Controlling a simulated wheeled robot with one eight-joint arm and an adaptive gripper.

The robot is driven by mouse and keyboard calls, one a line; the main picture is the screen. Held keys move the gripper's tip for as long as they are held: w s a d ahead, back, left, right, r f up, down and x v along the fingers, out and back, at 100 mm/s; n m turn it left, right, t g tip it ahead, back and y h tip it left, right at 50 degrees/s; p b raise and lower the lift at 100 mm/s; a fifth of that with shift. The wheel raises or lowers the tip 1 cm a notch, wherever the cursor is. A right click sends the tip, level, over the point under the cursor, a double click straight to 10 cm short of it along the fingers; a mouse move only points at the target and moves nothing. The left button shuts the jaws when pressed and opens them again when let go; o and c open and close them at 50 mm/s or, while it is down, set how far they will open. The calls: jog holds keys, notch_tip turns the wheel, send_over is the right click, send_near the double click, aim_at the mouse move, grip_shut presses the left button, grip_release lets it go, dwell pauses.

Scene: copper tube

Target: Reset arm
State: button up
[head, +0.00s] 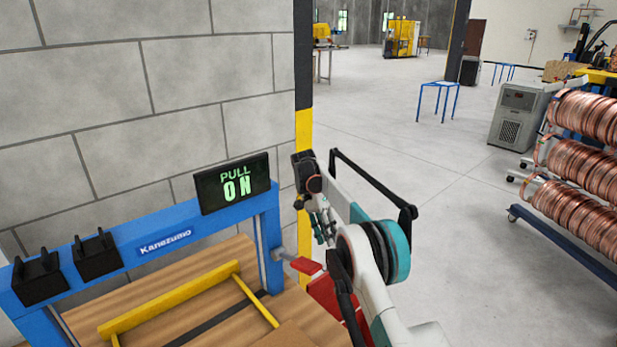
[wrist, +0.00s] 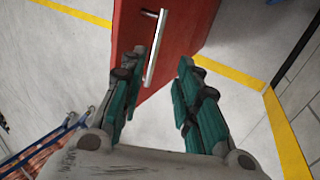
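My gripper (head: 322,225) is in front of the black-and-yellow post, at the end of my raised, folded arm. In the wrist view, its two teal fingers (wrist: 174,62) are apart with nothing between them. A red panel (wrist: 185,25) with a silver bar handle (wrist: 155,48) shows beyond the fingers. The handle lies near the left fingertip in the picture; I cannot tell how far beyond it is. In the head view, red parts (head: 322,290) show beside the blue machine frame, partly hidden by my arm.
The blue machine (head: 165,238) with a lit "PULL ON" sign (head: 232,184) stands at the left, against a block wall. The post (head: 304,130) is close to my gripper. A rack of copper coils (head: 580,160) stands at the right. The middle floor (head: 470,230) is clear.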

jog(key=s+d+r+n+t+y, duration=0.1)
jog(key=s+d+r+n+t, duration=0.2)
jog(key=r, duration=0.7)
jog(key=s+d+r+n+t+y, duration=0.15)
jog(key=s+r, duration=0.35)
jog(key=r, duration=0.6)
jog(key=s+d+r+n+t, duration=0.1)
jog(key=s+d+r, duration=0.15)
jog(key=s, duration=0.45)
jog(key=s+d+r+n+t, duration=0.1)
jog(key=s+r, duration=0.2)
jog(key=s, duration=0.5)
jog(key=s+d+f+n+t, duration=0.1)
jog(key=s+f, duration=0.3)
jog(key=s, duration=0.7)
jog(key=s+d+f+n+t, duration=0.1)
jog(key=s+f+t, duration=0.3)
jog(key=s, duration=0.6)
jog(key=shift+s+d+n+y, duration=0.15)
jog(key=shift+s+n+y, duration=0.3)
jog(key=shift+n, duration=0.4)
jog(key=shift+d+f, duration=0.1)
